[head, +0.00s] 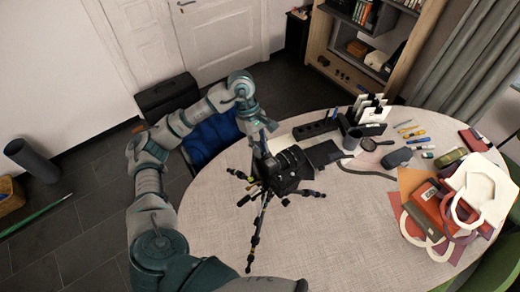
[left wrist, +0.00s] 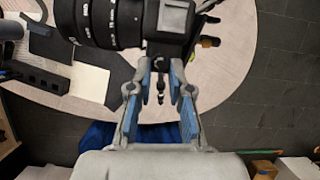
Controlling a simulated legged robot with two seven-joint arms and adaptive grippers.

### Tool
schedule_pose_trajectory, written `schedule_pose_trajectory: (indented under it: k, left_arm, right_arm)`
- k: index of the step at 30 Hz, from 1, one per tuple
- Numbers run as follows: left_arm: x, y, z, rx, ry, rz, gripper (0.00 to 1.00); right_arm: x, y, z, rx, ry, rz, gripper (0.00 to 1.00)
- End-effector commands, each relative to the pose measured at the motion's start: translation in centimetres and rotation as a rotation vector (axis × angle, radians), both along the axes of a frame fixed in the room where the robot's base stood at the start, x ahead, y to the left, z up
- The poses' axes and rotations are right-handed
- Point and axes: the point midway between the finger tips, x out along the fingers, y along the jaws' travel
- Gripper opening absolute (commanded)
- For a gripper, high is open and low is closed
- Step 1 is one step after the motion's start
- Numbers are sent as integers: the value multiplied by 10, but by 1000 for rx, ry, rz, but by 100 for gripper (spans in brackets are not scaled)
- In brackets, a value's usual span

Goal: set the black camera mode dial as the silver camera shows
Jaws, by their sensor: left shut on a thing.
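The black camera (head: 287,165) sits on top of a small black tripod (head: 258,222) that stands on the table. Its ribbed lens (left wrist: 112,22) and body (left wrist: 172,20) fill the top of the left wrist view. My left gripper (head: 268,160) reaches the camera's left side in the head view. I cannot identify a silver camera in either view. My right gripper is not in view.
The round table (head: 205,225) is bare at its front left. A black power strip (head: 316,129), a magnifying glass (head: 371,145), pens and a dark case (head: 397,157) lie behind and right. Red boxes (head: 440,208) and bags crowd the right. A blue chair (head: 212,135) stands beyond the left edge.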

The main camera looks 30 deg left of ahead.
Motion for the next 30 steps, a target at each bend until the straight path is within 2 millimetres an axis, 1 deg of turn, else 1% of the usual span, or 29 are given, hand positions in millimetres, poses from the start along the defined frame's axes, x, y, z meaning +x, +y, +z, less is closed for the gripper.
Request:
schedule_pose_trajectory:
  k: [1,3,13,19,30]
  left_arm:
    - [-1,-1,-4,-2,0,29,0]
    - [-1,-1,-4,-1,1,79,0]
    - [-2,-2,-2,0,1,239,0]
    - [-2,-2,-1,0,0,275,0]
    - [-1,-2,0,-1,-1,280,0]
  right_arm:
    - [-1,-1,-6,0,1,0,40]
    - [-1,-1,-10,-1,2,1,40]
    - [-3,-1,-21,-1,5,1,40]
    - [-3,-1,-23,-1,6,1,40]
    - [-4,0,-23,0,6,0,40]
